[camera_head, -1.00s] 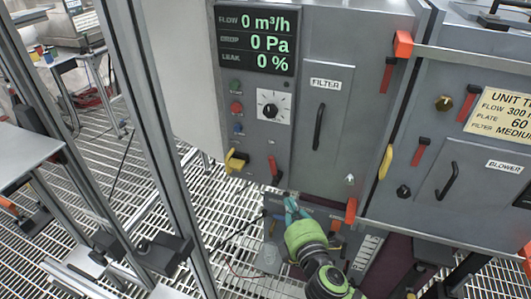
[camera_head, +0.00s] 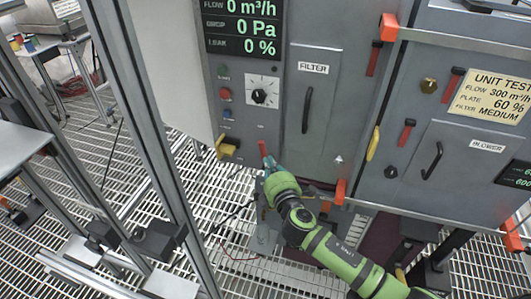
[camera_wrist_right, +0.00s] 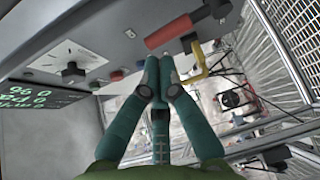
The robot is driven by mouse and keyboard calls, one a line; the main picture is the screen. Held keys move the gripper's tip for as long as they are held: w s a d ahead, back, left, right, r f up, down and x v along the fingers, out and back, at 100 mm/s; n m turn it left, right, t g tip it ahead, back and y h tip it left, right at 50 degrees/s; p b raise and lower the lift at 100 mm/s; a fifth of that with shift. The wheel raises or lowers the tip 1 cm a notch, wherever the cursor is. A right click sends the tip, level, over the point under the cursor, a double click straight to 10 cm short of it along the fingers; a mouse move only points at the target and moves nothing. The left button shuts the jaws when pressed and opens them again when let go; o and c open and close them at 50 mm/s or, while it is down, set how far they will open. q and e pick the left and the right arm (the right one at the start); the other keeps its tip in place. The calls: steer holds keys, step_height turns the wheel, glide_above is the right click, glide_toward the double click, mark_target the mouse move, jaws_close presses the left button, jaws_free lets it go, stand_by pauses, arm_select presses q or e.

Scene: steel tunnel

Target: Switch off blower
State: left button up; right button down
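The control panel's display (camera_head: 243,28) reads 0 m³/h, 0 Pa and 0 %. Below it are a green button (camera_head: 222,72), a red button (camera_head: 224,94), a blue button (camera_head: 227,114) and a dial (camera_head: 259,97). A red lever (camera_head: 262,148) sits low on the panel; its handle also shows in the right wrist view (camera_wrist_right: 180,30). The BLOWER door (camera_head: 450,170) is closed on the right cabinet. My right gripper (camera_head: 268,162) is just below the red lever. Its teal fingers are together in the right wrist view (camera_wrist_right: 159,65), with nothing visible between them. Contact with the lever is unclear. My left gripper is not in view.
A yellow handle (camera_head: 227,148) sticks out left of the red lever. The FILTER door (camera_head: 312,105) is closed to the right. Metal posts (camera_head: 155,130) stand at the left. An orange-red corner piece (camera_head: 340,192) juts out below the cabinet. Floor grating lies beneath.

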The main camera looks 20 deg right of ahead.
mark_target(263, 148)
steer(key=shift+w+f, duration=0.15)
steer(key=shift+w, duration=1)
steer(key=shift+w+f, duration=0.1)
steer(key=shift+w, duration=1)
